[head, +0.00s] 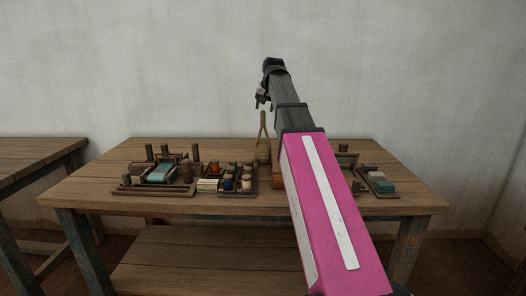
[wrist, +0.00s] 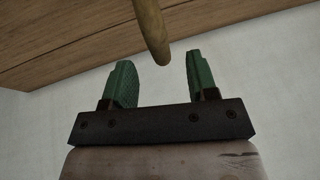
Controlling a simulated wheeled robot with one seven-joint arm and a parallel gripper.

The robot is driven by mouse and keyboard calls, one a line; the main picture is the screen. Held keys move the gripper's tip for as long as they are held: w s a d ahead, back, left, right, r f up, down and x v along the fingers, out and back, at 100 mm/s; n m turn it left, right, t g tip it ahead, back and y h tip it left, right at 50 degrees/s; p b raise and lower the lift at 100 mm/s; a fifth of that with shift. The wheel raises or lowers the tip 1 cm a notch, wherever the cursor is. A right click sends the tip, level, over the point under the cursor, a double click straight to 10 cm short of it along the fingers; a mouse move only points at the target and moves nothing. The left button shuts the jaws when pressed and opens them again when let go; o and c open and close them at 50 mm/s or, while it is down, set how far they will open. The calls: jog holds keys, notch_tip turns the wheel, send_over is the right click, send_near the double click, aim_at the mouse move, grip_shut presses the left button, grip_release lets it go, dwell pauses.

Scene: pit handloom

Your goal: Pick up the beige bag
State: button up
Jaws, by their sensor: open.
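The beige bag (head: 262,151) stands upright on the wooden table, with a tall narrow loop handle rising from it. My gripper (head: 262,101) is above the bag, by the top of the handle, with the arm reaching over the table. In the wrist view, the green fingers of my gripper (wrist: 160,72) are apart. A tan rounded piece, seemingly the bag's handle (wrist: 150,28), ends near the gap between the fingertips. No grip on it shows. My arm hides part of the table right of the bag.
The table (head: 110,205) carries a small loom-like tray (head: 155,188) at left, a tray of spools (head: 238,188) beside the bag, and a tray of blocks (head: 378,183) at right. A wall stands close behind. Another table (head: 35,152) is at far left.

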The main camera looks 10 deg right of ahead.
aim_at(263, 111)
jog(key=x, duration=0.4)
jog(key=shift+w+f, duration=0.1)
jog(key=shift+f, duration=0.05)
grip_shut()
jog(key=shift+r, duration=2.05)
jog(key=s+a+r, duration=0.7)
jog(key=a, duration=0.2)
jog(key=shift+a, duration=0.2)
jog(key=shift+w+r, duration=0.1)
jog(key=shift+w, duration=0.05)
